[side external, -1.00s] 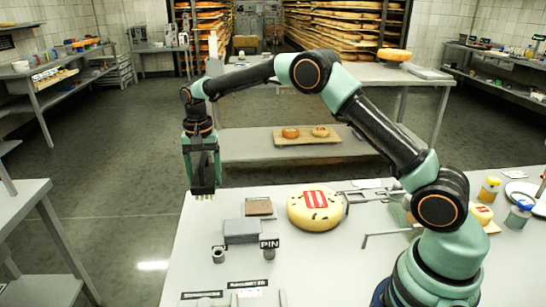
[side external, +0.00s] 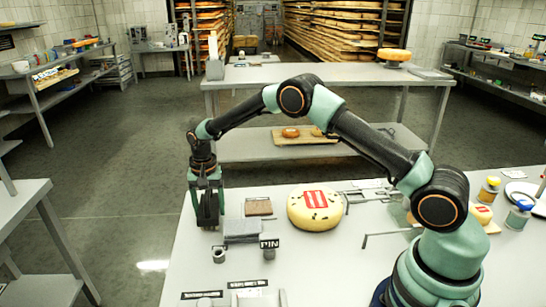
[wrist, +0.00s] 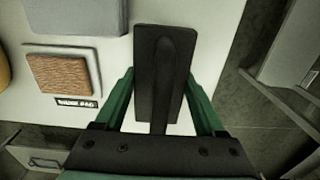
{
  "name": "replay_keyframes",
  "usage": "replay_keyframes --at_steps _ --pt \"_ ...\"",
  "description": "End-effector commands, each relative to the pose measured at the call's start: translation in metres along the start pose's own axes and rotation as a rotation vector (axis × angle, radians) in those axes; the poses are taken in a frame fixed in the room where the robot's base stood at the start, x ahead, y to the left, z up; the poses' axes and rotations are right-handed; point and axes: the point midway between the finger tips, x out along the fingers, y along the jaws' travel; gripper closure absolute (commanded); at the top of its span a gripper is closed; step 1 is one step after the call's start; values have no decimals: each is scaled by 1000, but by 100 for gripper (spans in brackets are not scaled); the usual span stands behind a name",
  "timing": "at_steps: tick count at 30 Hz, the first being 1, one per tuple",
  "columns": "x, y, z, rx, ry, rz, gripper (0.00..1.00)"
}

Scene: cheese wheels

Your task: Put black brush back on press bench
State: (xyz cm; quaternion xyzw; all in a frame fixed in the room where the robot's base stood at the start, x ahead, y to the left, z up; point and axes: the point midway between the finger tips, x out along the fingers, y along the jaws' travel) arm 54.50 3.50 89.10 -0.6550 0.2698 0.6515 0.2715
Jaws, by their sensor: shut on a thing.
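The black brush (side external: 208,210) is held upright in my gripper (side external: 207,188) at the left end of the pale press bench (side external: 330,262). In the wrist view the dark brush (wrist: 163,75) fills the space between the green fingers of my gripper (wrist: 160,100), which are shut on it. The brush's lower end is at or just above the bench top; I cannot tell whether it touches. Its bristles are hidden in the wrist view.
Right of the brush are a grey block (side external: 242,230) and a brown pad (side external: 258,207). A small metal cup (side external: 219,254) stands in front. A cheese wheel (side external: 314,208) with a red label sits further right. The bench's left edge is close to the brush.

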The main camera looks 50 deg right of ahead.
Motion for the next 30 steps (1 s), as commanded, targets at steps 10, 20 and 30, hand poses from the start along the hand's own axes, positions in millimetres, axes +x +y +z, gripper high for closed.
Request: replay_keyframes --at_steps 10,20,30 --pt "2 0 0 0 0 0 0" --pt "-15 -1 0 0 1 -2 0" --pt "-84 -1 0 0 2 -3 0"
